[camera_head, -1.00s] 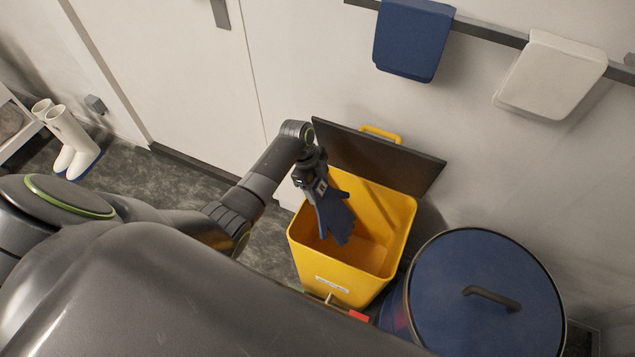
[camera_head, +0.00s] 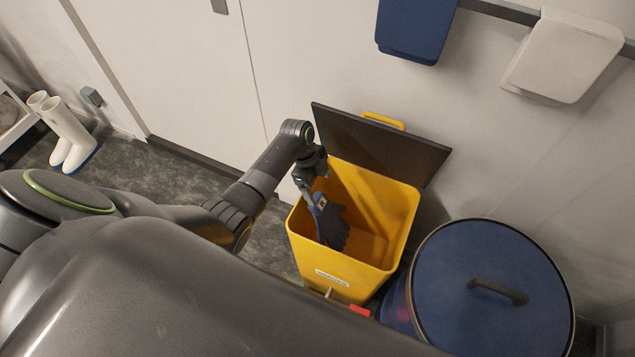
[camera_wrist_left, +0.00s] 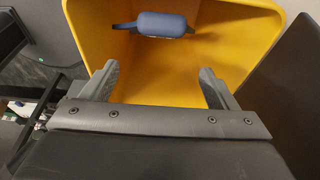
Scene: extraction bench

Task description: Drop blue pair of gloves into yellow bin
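The yellow bin (camera_head: 345,275) stands on the floor with its dark lid (camera_head: 385,150) raised against the wall. The dark blue pair of gloves (camera_head: 331,227) is inside the bin's mouth, just below my left gripper (camera_head: 310,190). In the left wrist view the fingers of my left gripper (camera_wrist_left: 158,85) are spread wide with nothing between them. The blue cuff of the gloves (camera_wrist_left: 160,24) shows beyond the fingertips, apart from them, against the yellow bin wall (camera_wrist_left: 245,40). I cannot tell whether the gloves touch the bin's bottom. My right gripper is not in view.
A round drum with a blue lid (camera_head: 490,275) stands right of the bin. A blue pad (camera_head: 415,28) and a white pad (camera_head: 562,55) hang on a wall rail. White boots (camera_head: 68,135) stand at the far left.

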